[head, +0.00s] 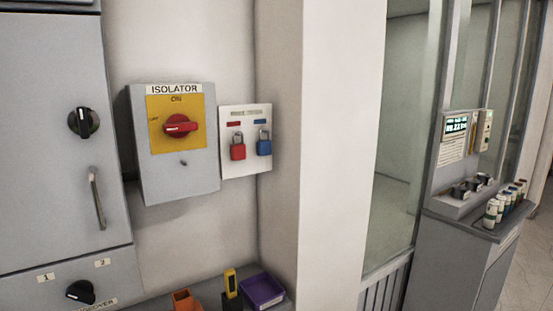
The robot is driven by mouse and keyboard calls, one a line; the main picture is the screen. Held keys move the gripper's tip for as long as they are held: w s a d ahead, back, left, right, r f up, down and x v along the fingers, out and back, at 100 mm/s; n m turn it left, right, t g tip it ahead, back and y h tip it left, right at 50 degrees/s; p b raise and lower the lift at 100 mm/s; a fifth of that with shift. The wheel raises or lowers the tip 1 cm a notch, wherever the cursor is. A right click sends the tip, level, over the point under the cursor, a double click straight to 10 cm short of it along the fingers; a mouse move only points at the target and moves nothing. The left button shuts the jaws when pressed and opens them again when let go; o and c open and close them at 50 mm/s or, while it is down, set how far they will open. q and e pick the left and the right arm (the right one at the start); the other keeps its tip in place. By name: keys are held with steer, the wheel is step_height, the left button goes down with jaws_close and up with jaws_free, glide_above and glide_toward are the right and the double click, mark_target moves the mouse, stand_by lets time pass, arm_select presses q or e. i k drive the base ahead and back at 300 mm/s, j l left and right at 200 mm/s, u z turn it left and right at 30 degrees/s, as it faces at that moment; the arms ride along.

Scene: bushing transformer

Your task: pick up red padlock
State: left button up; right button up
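The red padlock (238,151) hangs on a white board (246,167) on the wall, left of a blue padlock (264,147). A small red label sits above the red padlock and a blue one above the blue padlock. The board is just right of the grey isolator box (180,180), which has a yellow plate and a red rotary handle (180,126). Neither of my grippers shows in the head view.
A shelf below holds an orange bin (186,300), a yellow and black device (231,285) and a purple tray (263,290). A grey cabinet (50,180) stands at left. A wall column (335,150) stands right of the board. A console (470,215) with several cans is further right.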

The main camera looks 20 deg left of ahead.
mark_target(237, 151)
steer(key=u, duration=0.45)
steer(key=i+l+u, duration=0.1)
steer(key=u, duration=0.4)
steer(key=i+l+u, duration=0.2)
steer(key=u, duration=0.25)
steer(key=l+u, duration=0.2)
steer(key=u, duration=0.3)
steer(key=i+l+u, duration=0.1)
steer(key=l+u, duration=0.2)
steer(key=u, duration=0.15)
